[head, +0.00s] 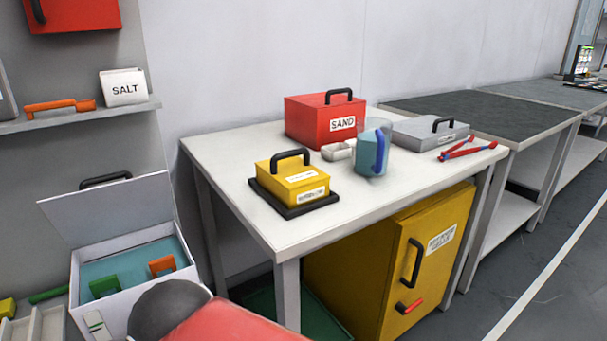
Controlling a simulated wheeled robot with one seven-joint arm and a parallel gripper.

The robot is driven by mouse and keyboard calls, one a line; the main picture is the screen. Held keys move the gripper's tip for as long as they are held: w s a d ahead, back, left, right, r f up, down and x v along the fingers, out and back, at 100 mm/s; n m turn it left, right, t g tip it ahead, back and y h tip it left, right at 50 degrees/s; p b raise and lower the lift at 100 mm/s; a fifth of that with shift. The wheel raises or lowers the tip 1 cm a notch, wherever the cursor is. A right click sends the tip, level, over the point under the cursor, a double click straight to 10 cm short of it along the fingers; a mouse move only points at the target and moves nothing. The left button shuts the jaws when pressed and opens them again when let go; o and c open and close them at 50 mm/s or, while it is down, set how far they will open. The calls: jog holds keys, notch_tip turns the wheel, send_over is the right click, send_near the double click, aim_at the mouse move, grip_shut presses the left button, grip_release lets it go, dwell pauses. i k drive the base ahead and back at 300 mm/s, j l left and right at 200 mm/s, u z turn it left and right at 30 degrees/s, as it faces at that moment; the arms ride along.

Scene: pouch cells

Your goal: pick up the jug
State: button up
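The jug (367,156) stands upright on the white table, right of the middle of the head view. It is clear and light blue, with a darker blue handle on its right side. The red SAND box is behind it and the grey case is behind it to the right. Part of my arm, red and dark grey, shows at the bottom edge. My gripper is not in view.
On the white table (342,213) are a red SAND box (305,123), small white cups (338,152), a yellow box (288,187) on a black mat, a grey case (420,133) and red-blue tongs (470,150). The table's front right is clear. A yellow cabinet (385,265) stands below.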

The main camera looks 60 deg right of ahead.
aim_at(374, 135)
jog(key=l+z, duration=0.15)
jog(key=z, duration=2.1)
jog(key=u, duration=1.9)
jog(key=z, duration=1.8)
jog(key=l+z, duration=0.15)
jog(key=l, duration=0.2)
